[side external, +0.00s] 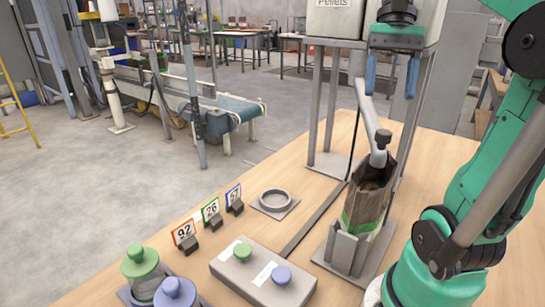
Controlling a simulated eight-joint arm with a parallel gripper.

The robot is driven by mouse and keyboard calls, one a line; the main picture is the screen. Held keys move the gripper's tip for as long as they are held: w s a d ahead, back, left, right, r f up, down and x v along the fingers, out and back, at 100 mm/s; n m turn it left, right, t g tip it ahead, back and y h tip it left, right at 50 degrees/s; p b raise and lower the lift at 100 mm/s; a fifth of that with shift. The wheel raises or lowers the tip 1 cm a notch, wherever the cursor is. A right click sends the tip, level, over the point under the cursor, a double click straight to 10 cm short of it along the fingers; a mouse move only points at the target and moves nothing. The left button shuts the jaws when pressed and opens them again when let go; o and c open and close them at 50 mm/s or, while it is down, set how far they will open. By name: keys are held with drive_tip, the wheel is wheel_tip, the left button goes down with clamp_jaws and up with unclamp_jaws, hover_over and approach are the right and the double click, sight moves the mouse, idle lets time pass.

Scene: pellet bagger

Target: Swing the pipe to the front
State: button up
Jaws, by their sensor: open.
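The grey pipe (367,108) slants down from the hopper side toward the bag, its lower end bent over the bag's open mouth. A dark knob (383,138) stands on the pipe near its lower end. My gripper (390,90) is above the knob, pointing down, with its two blue fingers spread and nothing between them. It appears apart from the pipe.
A hopper marked "Pellets" (333,20) stands on a grey frame (318,105). An open bag (365,207) sits in a grey holder (345,250). A button box (243,282), number cards (211,211), a ring (275,199) and lidded jars (142,272) occupy the table's left part.

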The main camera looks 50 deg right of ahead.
sight(384, 130)
drive_tip(key=shift+a+f, duration=0.1)
drive_tip(key=shift+f, duration=0.6)
drive_tip(key=shift+x, duration=2.6)
clamp_jaws()
